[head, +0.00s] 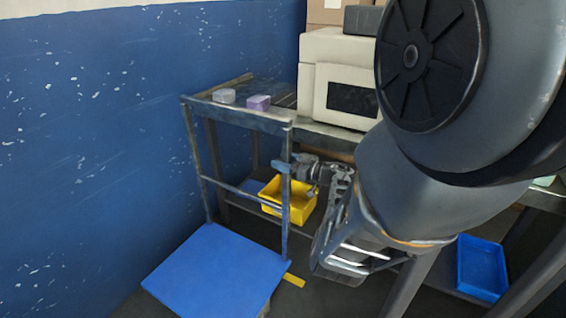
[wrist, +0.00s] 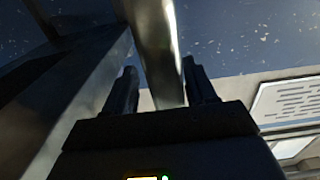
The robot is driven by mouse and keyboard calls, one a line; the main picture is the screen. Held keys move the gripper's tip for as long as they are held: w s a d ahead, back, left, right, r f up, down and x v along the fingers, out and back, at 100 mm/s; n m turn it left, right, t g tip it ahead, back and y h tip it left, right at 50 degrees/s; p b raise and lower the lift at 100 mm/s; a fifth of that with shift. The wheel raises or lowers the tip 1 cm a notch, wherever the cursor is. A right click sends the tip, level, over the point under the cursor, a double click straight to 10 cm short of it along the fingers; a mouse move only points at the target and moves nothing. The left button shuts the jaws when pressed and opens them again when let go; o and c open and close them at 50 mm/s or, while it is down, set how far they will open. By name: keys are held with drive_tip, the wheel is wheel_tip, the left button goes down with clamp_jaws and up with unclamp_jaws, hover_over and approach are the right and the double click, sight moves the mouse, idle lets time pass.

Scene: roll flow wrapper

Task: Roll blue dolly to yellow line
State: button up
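The blue dolly has a flat blue deck (head: 215,275) on the floor at the lower left of the head view. A grey upright handle frame (head: 285,205) stands at its far edge. A short piece of the yellow line (head: 293,280) shows on the floor just right of the deck. My gripper (head: 284,166) is at the frame's right post, below the top bar. In the wrist view, the fingers of my gripper (wrist: 162,82) stand apart with a metal post (wrist: 157,45) seen between them. Whether both fingers press on it cannot be told.
A blue wall (head: 90,120) rises close to the dolly's left. Behind the frame is a bench with two small blocks (head: 259,102) and a cream machine (head: 335,85). A yellow bin (head: 285,205) sits low behind the frame. A blue bin (head: 482,268) is at the right.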

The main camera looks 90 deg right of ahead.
drive_tip(key=v, duration=0.7)
drive_tip(key=shift+s+a, duration=0.2)
drive_tip(key=shift+s, duration=0.1)
idle(0.5)
